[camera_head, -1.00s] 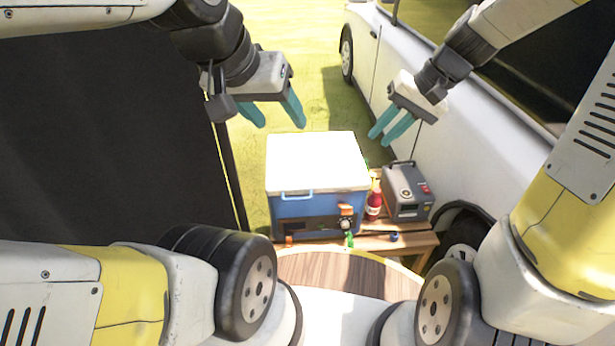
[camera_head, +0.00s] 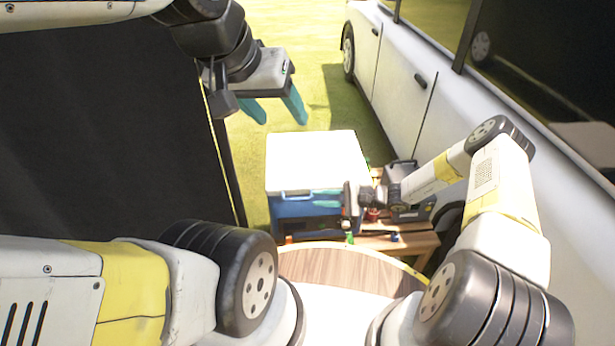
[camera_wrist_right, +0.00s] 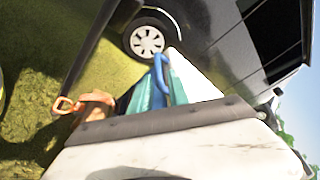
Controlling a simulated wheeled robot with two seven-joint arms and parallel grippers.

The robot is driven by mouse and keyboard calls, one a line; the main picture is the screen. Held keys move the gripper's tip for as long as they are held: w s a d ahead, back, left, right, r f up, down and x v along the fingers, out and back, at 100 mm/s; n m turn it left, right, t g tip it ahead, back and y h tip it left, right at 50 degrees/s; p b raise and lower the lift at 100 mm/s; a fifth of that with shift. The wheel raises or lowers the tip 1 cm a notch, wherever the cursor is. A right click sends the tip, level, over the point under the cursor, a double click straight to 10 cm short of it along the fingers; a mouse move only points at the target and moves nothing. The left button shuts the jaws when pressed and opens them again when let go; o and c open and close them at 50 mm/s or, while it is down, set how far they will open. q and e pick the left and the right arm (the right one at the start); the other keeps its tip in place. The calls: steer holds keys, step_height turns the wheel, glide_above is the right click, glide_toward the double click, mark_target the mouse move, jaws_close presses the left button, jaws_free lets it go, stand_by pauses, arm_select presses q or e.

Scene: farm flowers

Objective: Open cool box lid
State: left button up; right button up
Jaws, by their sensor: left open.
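The cool box has a white lid (camera_head: 315,160) and a blue body (camera_head: 285,210); the lid is closed. My left gripper (camera_head: 278,113) is open and empty, above and behind the lid at its left. My right gripper (camera_head: 322,194) is at the front of the box, just under the lid's front edge. In the right wrist view, its teal fingers (camera_wrist_right: 153,92) are at the blue lid handle (camera_wrist_right: 162,72), with part of the white lid (camera_wrist_right: 193,82) behind. I cannot tell whether they are shut on the handle. My right wrist hides much of the box's front right.
A wooden table (camera_head: 410,243) holds the box and a grey device (camera_head: 402,176) on its right, partly behind my right arm. A white car (camera_head: 445,100) stands close on the right. A dark panel (camera_head: 100,120) stands on the left. Grass lies behind the box.

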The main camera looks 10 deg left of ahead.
mark_target(304, 199)
steer(key=shift+a+f, duration=0.25)
steer(key=shift+f, duration=0.05)
steer(key=x, duration=0.7)
steer(key=shift+a, duration=0.3)
jaws_close()
steer(key=shift+f, duration=0.1)
stand_by(0.8)
